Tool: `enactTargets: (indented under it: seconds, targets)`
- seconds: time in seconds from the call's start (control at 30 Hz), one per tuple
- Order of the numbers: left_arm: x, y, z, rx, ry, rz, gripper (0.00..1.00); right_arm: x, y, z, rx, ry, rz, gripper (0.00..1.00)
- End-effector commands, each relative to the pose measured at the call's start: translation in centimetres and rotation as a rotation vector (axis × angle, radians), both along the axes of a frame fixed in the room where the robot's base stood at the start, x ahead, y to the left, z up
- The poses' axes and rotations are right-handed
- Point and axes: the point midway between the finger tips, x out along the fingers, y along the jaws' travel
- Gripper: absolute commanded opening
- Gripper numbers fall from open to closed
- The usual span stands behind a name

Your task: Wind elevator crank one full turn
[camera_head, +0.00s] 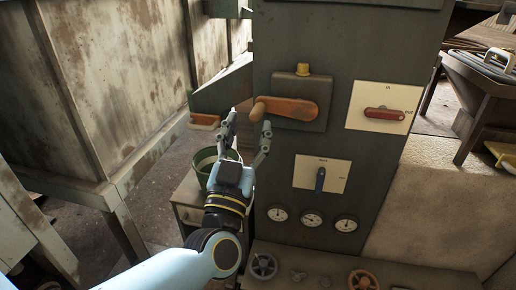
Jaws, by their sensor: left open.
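The crank (292,108) is an orange-brown arm on a dark box on the front of the grey-green panel (375,62). Its knob handle (257,111) points out at the left end of the arm. My left gripper (248,133) is open, its fingers pointing up, just below and to the left of the crank handle. One finger stands left of the handle, the other lower and to its right. I cannot tell whether either finger touches it. My right gripper is not in view.
Several gauges (312,219) and small valve wheels (262,266) are lower down. A green bucket (204,163) stands behind my left gripper. Rusty metal walls (120,75) rise at left.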

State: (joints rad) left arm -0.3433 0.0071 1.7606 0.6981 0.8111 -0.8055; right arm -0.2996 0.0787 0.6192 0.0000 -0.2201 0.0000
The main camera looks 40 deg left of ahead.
Motion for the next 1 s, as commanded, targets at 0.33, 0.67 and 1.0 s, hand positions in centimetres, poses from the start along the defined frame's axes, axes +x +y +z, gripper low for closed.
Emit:
enactTargets:
  seconds: [0.33,0.67,1.0]
  targets:
    - [-0.5,0.4,-4.4,0.008,0.030,0.000,0.48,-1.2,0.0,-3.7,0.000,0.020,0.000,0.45]
    - [4.5,3.2,-1.8,0.009,0.029,-0.001,0.48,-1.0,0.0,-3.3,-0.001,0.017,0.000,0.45]
    - [7.5,5.0,-0.6,0.007,0.033,0.001,0.48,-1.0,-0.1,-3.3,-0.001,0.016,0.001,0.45]
